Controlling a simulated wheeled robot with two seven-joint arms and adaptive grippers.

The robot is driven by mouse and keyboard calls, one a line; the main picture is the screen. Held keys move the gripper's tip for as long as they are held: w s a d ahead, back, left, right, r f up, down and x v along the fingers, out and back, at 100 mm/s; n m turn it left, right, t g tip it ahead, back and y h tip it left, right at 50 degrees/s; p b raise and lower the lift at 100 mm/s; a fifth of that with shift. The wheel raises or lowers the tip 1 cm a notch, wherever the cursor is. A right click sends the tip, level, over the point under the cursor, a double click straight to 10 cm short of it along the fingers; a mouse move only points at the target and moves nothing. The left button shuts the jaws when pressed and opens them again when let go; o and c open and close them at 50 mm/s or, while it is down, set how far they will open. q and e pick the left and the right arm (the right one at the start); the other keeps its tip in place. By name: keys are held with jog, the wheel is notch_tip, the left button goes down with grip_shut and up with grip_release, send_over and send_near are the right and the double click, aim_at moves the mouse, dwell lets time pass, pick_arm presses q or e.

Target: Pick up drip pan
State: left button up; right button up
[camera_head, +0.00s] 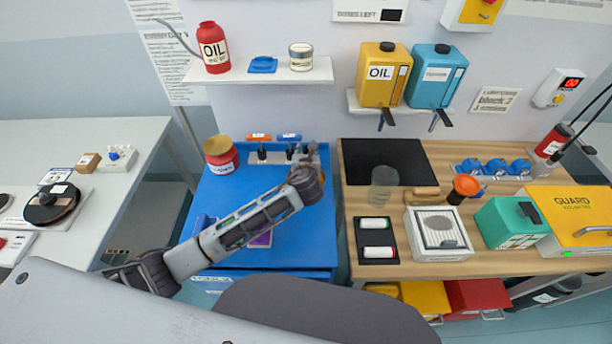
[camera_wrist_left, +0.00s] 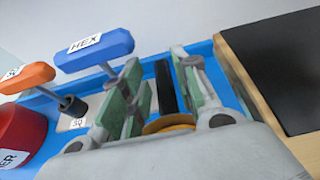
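A flat black rectangular panel (camera_head: 385,162) lies on the wooden bench below the dispensers; I cannot tell for certain whether it is the drip pan. A black surface on the wooden bench also shows at the right of the left wrist view (camera_wrist_left: 285,70). My left gripper (camera_head: 308,160) is over the far right part of the blue cart, beside the tool rack (camera_head: 270,157). In the left wrist view its fingers (camera_wrist_left: 160,98) are apart, with a dark upright bar and a gold disc (camera_wrist_left: 168,123) visible between them. My right gripper is out of view.
Orange (camera_head: 258,138) and blue (camera_head: 289,137) tool handles stand at the rack. A red jar (camera_head: 221,154) is on the cart. On the wooden bench are a clear cup (camera_head: 383,188), a black tray with two cylinders (camera_head: 376,251), a grey-white box (camera_head: 439,234) and a green box (camera_head: 510,222).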

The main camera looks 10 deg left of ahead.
aim_at(306, 146)
pick_arm(q)
jog(key=shift+x, duration=2.75)
jog(key=shift+c, duration=0.2)
grip_shut()
